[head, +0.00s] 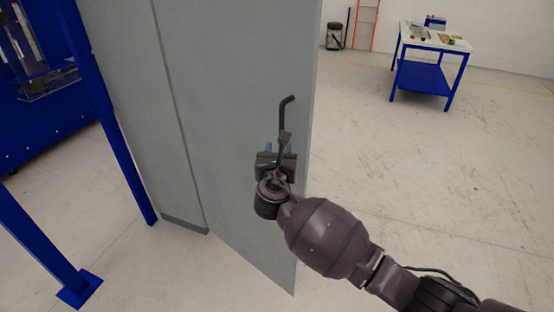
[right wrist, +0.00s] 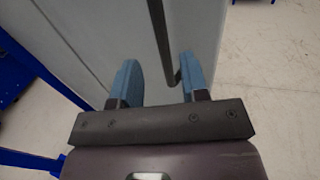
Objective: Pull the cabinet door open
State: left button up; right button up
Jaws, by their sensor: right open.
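The grey cabinet door (head: 240,120) stands at the centre of the head view, and its panel also shows in the right wrist view (right wrist: 95,35). Its dark bent handle (head: 283,120) runs up and down near the door's free edge. My right gripper (head: 279,149) is at the lower part of the handle, its blue fingers pointing at the door. In the right wrist view the fingers (right wrist: 160,78) are apart, and the handle (right wrist: 160,35) runs between them, nearer the right finger. Whether either finger touches it cannot be told. My left gripper is not in view.
A blue post frame (head: 115,150) stands just left of the cabinet, with a foot plate (head: 80,290) on the floor. A blue worktable (head: 420,77) holding small items, a dark bin (head: 334,36) and an orange ladder (head: 366,25) are far behind. The floor right of the door is clear.

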jog(key=shift+s, duration=1.95)
